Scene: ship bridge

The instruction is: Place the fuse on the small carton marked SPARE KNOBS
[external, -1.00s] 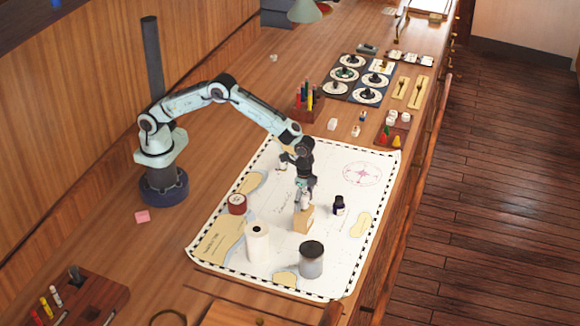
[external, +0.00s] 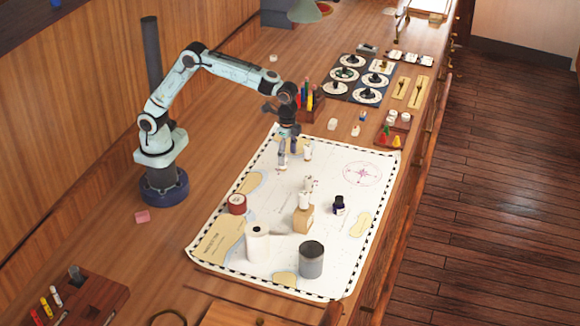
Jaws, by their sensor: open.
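A small tan carton (external: 303,220) stands on the chart; its lettering is too small to read. A small white cylinder (external: 304,201), which looks like the fuse, stands upright on top of the carton. My gripper (external: 289,160) is open and empty, pointing down above the far part of the chart, behind and apart from the carton. Another small white piece (external: 309,184) shows just behind the carton, and another white piece (external: 308,153) is close to the right of my gripper.
On the chart (external: 262,205) near the carton are a dark ink bottle (external: 339,205), a red round tin (external: 237,204), a white roll (external: 257,243) and a grey can (external: 311,260). A pen holder (external: 309,104) stands behind my gripper. The chart's right side is mostly clear.

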